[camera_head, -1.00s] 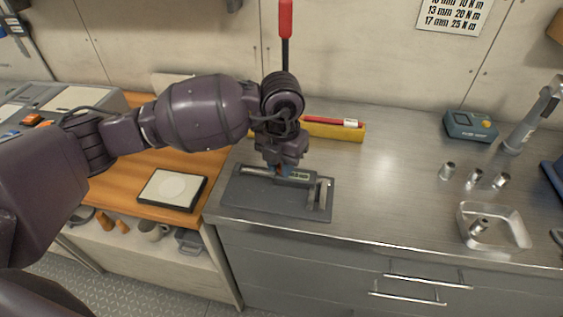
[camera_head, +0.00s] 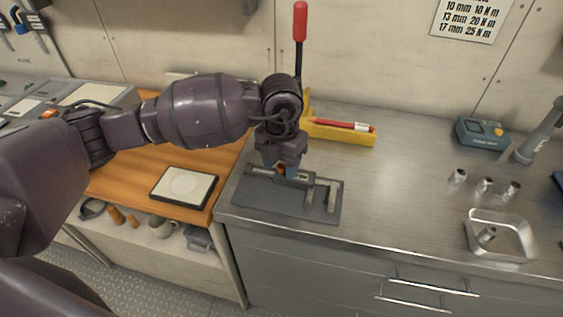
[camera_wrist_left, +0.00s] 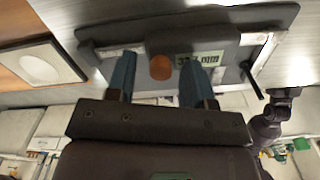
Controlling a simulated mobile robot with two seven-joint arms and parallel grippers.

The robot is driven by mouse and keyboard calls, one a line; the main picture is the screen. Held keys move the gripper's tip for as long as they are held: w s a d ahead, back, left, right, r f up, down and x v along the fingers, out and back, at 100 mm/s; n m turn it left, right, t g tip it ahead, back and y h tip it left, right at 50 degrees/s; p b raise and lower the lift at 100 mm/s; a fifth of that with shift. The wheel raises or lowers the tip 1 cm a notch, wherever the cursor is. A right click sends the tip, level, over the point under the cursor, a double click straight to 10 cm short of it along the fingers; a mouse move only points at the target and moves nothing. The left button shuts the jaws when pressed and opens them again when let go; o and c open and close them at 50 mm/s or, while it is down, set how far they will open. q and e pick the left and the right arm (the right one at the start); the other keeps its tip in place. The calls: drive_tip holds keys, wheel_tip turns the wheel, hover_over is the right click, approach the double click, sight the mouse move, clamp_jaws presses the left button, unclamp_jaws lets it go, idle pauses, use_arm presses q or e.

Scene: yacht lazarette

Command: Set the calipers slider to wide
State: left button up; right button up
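The calipers lie on a dark grey base (camera_head: 254,202) on the steel counter. Their slider (camera_head: 297,177) carries a small display and an orange knob (camera_wrist_left: 160,67). The display (camera_wrist_left: 199,59) shows a number in mm, starting with 37, partly unclear. A clear gap shows between the two caliper jaws (camera_head: 331,197). My left gripper (camera_head: 281,170) is at the slider from above. In the wrist view its blue fingers (camera_wrist_left: 158,82) stand apart, one on each side of the knob, with space showing beside it. A dark purple arm part (camera_wrist_left: 268,127) shows at right in the wrist view; its fingers are unclear.
A yellow holder (camera_head: 345,136) with a red pen stands behind the base. A framed pad (camera_head: 184,187) lies left on the wood. Metal sockets (camera_head: 485,186), a metal tray (camera_head: 474,247) and a teal device (camera_head: 481,134) are at right. The counter between is clear.

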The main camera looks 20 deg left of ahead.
use_arm(q)
drive_tip(key=shift+r, duration=0.1)
drive_tip(key=shift+r, duration=0.3)
wheel_tip(320, 180, up, 10)
drive_tip(key=p, duration=0.1)
idle(0.7)
